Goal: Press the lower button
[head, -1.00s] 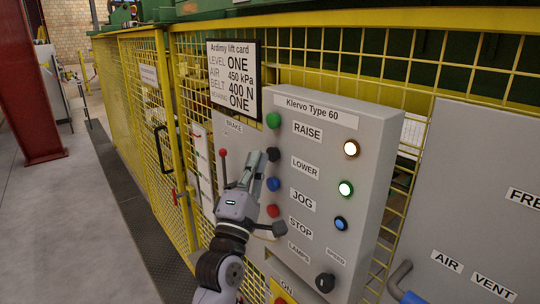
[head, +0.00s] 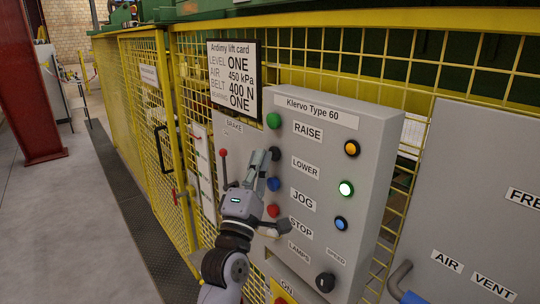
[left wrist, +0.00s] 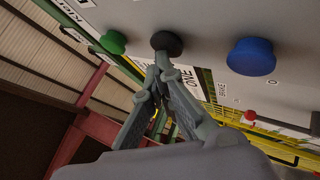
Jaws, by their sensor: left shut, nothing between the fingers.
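The black lower button (head: 275,153) is on the grey Klervo Type 60 control box (head: 368,135), beside the LOWER label (head: 305,168). My left gripper (head: 265,156) is shut and empty, its fingertips at the black button. In the left wrist view the closed fingertips (left wrist: 162,66) meet at the lower edge of the black button (left wrist: 167,42); whether they touch or press it I cannot tell. My right gripper is not in view.
A green button (head: 273,120) is above the black one; a blue button (head: 273,184) and a red button (head: 273,210) are below. An amber lamp (head: 352,148) and a bright green lamp (head: 346,188) are on the box's right. Yellow mesh fencing (head: 140,110) stands behind.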

